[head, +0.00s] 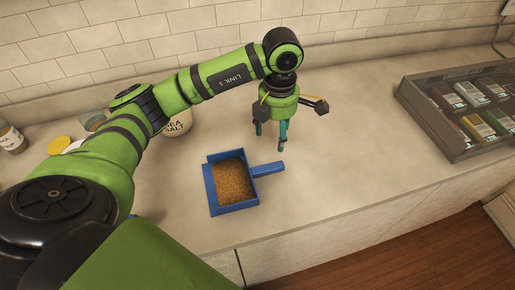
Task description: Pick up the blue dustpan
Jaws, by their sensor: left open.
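The blue dustpan (211,190) lies on the pale counter, with brown granular material in its pan. Its handle (268,170) points right. My left gripper (270,143) is above and behind the handle, pointing down with its fingers apart. It appears empty and not touching the dustpan. My right gripper is not in view.
A jar labelled sea salt (178,124) stands behind my left arm, partly hidden. A can (11,139) and other items sit at the far left. A grey display case (437,121) with several packets stands at the right. The counter (350,160) between dustpan and case is clear.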

